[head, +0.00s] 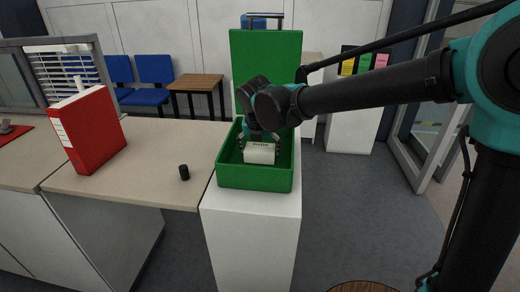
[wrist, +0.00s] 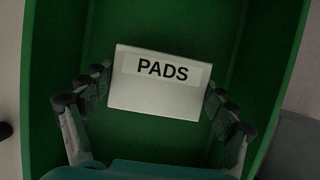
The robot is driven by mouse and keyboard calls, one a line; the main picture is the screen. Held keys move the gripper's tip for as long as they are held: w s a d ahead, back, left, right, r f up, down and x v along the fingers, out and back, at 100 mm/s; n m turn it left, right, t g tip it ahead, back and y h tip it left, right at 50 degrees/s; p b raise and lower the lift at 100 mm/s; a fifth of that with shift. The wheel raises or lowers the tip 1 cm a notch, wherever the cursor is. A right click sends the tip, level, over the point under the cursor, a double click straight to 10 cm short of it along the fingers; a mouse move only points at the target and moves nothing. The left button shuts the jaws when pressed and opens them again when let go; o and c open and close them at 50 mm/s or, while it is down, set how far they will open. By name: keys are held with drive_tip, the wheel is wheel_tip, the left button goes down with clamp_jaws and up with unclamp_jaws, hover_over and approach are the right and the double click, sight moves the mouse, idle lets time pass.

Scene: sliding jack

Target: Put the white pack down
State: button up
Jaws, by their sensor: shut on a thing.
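The white pack (head: 259,153) is a small box inside the open green box in the head view. In the wrist view the white pack (wrist: 160,85) shows a label reading PADS. My gripper (head: 261,147) reaches down into the green box and is shut on the pack, with one finger at each side. The fingers of my gripper (wrist: 155,98) also show in the wrist view. The green box (head: 255,182) stands on a white pedestal with its lid up at the back. Whether the pack touches the box floor, I cannot tell.
The white pedestal (head: 252,235) stands against the right end of a beige desk (head: 140,180). On the desk are a red binder (head: 93,130) and a small black cylinder (head: 184,172). The green walls surround my gripper. Blue chairs (head: 155,72) and a wooden table (head: 197,83) stand behind.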

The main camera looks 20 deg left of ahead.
drive_tip(key=o, duration=1)
drive_tip(key=v, duration=1.2)
drive_tip(key=shift+r, duration=0.15)
drive_tip(key=shift+w, duration=0.1)
